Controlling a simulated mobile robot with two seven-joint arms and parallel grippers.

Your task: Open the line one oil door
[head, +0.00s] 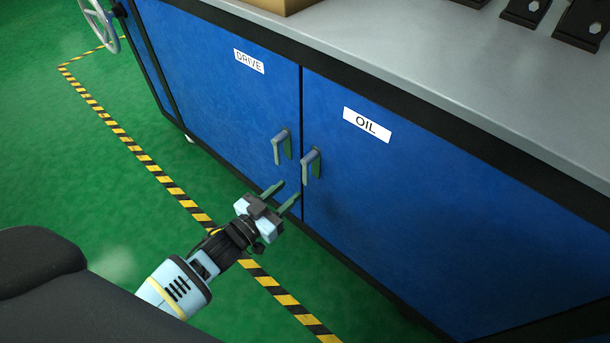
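The blue oil door (440,220) is the right-hand door of the cabinet and is shut. It carries a white OIL label (367,125). Its grey-green handle (311,165) sits near its left edge, by the seam with the drive door. My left gripper (281,197) is in front of the doors, below the two handles. Its two green fingers are spread apart with nothing between them. It appears apart from the oil handle. My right gripper is not in view.
The blue drive door (225,100), also shut, has its own handle (282,147) close beside the oil handle. A grey worktop (440,60) overhangs above. A handwheel (100,25) is at the upper left. Green floor with a striped line (170,185) lies clear in front.

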